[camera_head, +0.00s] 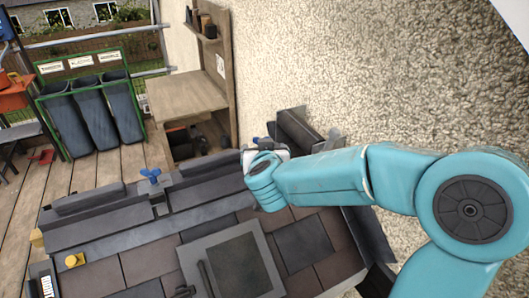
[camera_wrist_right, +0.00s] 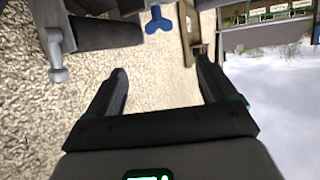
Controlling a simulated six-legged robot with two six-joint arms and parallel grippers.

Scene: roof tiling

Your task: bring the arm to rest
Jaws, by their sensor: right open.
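My right arm, in teal, reaches in from the right of the head view, above the roof, with its wrist near the wall side. The fingers of my right gripper are hidden behind the wrist there. In the right wrist view my right gripper (camera_wrist_right: 160,75) is open, its two dark fingers wide apart with nothing between them. My left gripper is in neither view.
Below the arm lies a tiled roof (camera_head: 308,241) with a dark framed panel (camera_head: 232,264). A blue wing-shaped knob (camera_head: 150,175) stands on its ridge. A rough wall (camera_head: 350,70) rises close behind. A wooden shelf (camera_head: 190,97) and bins (camera_head: 92,110) stand farther left.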

